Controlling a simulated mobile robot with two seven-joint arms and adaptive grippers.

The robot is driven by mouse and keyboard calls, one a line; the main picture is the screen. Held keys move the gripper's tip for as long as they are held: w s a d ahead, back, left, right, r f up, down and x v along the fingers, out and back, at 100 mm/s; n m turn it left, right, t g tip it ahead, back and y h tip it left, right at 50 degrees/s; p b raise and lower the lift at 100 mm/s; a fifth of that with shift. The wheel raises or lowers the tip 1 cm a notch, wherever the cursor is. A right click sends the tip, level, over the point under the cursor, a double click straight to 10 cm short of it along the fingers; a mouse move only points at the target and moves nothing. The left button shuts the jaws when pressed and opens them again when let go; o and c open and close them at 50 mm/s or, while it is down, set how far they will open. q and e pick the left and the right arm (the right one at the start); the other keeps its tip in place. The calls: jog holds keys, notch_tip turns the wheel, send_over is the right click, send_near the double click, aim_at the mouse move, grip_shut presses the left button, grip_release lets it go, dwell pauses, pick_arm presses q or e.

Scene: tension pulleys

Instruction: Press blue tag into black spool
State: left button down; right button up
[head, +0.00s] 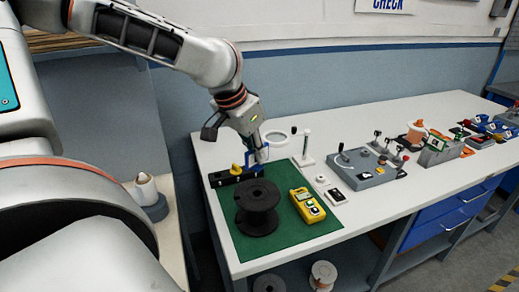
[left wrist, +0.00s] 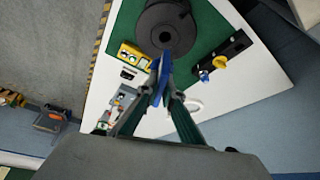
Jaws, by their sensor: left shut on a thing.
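The black spool (head: 258,207) stands upright on the green mat (head: 275,248), its round top flange and centre hole facing up. It also shows at the top of the left wrist view (left wrist: 148,20). My left gripper (head: 258,157) is shut on the blue tag (head: 249,160), above the back of the mat and behind the spool in the head view. In the left wrist view the blue tag (left wrist: 163,76) sticks out past the fingertips toward the spool hole. It appears apart from the spool, though the exact gap is hard to tell. My right gripper is in neither view.
A black bar with a yellow knob (head: 236,175) lies at the mat's back edge, close to my left gripper. A yellow meter (head: 307,205) lies right of the spool. A grey lever box (head: 365,168) and a white stand (head: 305,150) are farther right.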

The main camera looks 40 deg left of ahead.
aim_at(255, 166)
pick_arm(q)
jog(key=shift+f, duration=2.25)
jog(key=shift+f+b, duration=0.3)
jog(key=shift+f, duration=0.4)
jog(key=shift+f+b, duration=0.2)
jog(key=shift+b, duration=0.25)
jog(key=shift+f, duration=0.25)
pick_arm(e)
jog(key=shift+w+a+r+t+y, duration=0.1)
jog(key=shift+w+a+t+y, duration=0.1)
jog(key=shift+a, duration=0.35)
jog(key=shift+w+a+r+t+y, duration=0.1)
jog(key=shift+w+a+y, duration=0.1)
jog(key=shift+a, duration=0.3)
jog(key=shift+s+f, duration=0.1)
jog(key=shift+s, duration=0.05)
pick_arm(q)
jog(key=shift+f, duration=0.15)
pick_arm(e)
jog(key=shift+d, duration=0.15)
